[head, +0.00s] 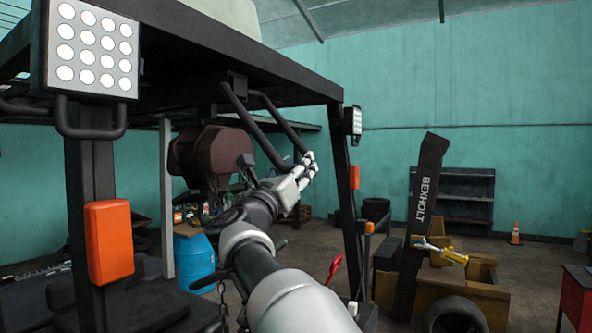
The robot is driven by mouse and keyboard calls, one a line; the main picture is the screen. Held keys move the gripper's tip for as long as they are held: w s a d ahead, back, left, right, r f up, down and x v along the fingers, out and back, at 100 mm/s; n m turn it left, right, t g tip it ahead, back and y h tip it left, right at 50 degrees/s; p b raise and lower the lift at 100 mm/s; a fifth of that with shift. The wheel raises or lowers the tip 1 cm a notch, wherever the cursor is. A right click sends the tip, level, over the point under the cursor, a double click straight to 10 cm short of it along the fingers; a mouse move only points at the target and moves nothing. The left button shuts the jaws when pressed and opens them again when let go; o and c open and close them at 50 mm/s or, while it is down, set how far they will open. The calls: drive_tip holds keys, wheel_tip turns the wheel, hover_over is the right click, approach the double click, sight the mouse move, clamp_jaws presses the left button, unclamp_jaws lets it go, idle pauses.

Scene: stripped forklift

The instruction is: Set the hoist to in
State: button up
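I cannot tell for certain which part is the hoist or how it is set. A dark maroon bulky body (210,155) shows under the forklift's black roof frame, behind my arm. A red lever-like handle (333,268) stands upright low beside the cab post, right of my arm. My gripper (311,165) is raised in the middle of the view, at the lower end of the slanted black bars (265,125). It overlaps them in the picture; contact cannot be judged. Its fingers are small and seen from behind, so their opening is unclear.
The black cab post (345,200) stands just right of my gripper. An orange light (109,240) is on the left post. A blue drum (195,260) stands behind. A yellow machine part (470,293) with a dark BEXHOLT panel (420,215) is at right. Open floor lies beyond.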

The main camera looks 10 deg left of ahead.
drive_tip(key=shift+a, duration=0.1)
drive_tip(key=shift+s+a+f, duration=0.1)
drive_tip(key=shift+s+f, duration=0.05)
drive_tip(key=shift+s, duration=0.15)
drive_tip(key=v, duration=1.1)
drive_tip(key=shift+s, duration=0.15)
